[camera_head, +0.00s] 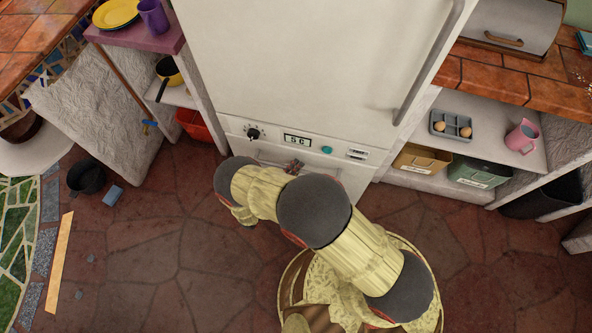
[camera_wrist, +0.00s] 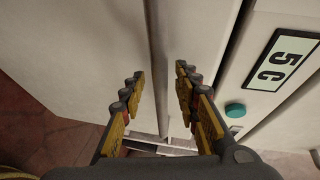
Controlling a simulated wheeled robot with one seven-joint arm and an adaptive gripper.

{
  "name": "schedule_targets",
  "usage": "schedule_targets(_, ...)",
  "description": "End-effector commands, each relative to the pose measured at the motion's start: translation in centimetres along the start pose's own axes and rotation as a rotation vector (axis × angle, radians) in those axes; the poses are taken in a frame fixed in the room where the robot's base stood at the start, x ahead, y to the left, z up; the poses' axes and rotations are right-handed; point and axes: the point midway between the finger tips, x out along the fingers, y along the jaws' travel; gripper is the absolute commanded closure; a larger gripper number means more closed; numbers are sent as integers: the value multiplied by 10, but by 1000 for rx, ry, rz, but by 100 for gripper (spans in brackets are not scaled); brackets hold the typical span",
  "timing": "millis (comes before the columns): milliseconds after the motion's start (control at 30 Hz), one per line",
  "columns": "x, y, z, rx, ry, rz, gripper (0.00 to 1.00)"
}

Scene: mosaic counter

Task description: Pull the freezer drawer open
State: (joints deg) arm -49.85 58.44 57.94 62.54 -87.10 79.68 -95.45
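The white fridge-freezer (camera_head: 310,70) stands in front of me in the head view. Its freezer drawer (camera_wrist: 95,50) lies below the control panel and is mostly hidden by my arm in the head view. In the wrist view the drawer's pale front fills the left and middle. A grey bar handle (camera_wrist: 157,45) runs up the picture along it. My gripper (camera_wrist: 160,76) is open, one finger on each side of the bar in the picture, with visible gaps. Whether the fingertips reach past the bar is unclear. A dark seam separates drawer and panel.
The control panel (camera_head: 236,127) has a "5 C" display and a green button (camera_wrist: 235,110). Shelves with an egg tray (camera_head: 451,125) and bins stand right. A red bin (camera_head: 195,124) is left. A black pot (camera_head: 86,177) lies on the floor, which is otherwise largely open.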

Motion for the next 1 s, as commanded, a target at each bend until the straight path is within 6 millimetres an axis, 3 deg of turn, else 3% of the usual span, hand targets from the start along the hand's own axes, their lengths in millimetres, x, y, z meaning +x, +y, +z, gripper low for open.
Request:
schedule_targets(300,3,0,0,0,-1,0,69)
schedule_targets(833,2,0,0,0,0,0,99)
schedule_targets(1000,2,0,0,0,0,1,100)
